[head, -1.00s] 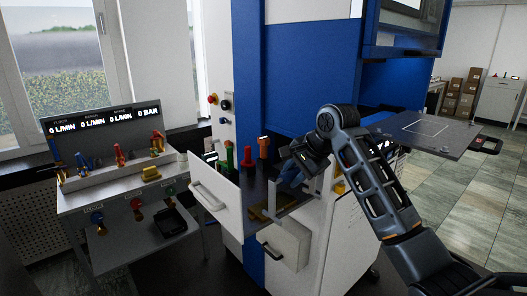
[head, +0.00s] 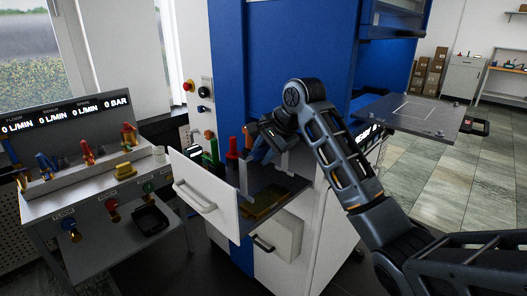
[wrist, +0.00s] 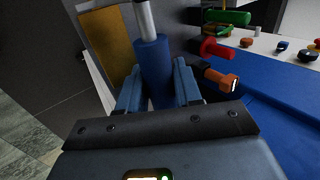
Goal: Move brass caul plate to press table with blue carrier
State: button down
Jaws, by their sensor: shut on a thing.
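The brass caul plate (head: 264,206) lies flat in the open drawer (head: 205,205). It also shows as a yellow panel in the wrist view (wrist: 106,45). My gripper (head: 260,152) is over the drawer, and in the wrist view its blue fingers (wrist: 158,92) are shut on the blue handle of the blue carrier (wrist: 153,62). A grey metal shaft runs on from that handle. The carrier's lower end is out of the wrist view, so I cannot tell whether it touches the plate. The press table (head: 412,112) is a dark plate with a white outlined rectangle, at the right.
Green (head: 213,150), red (head: 232,148) and orange (wrist: 222,79) handles stand close beside my gripper at the drawer's back left. A bench with valves (head: 110,180) stands at the left. The blue-and-white press body (head: 285,60) rises behind the drawer. The press table's top looks bare.

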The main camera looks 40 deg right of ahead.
jog(key=shift+f, duration=2.65)
jog(key=shift+f, duration=0.7)
dwell(0.7)
jog(key=shift+r, duration=0.1)
jog(key=shift+r, duration=2.45)
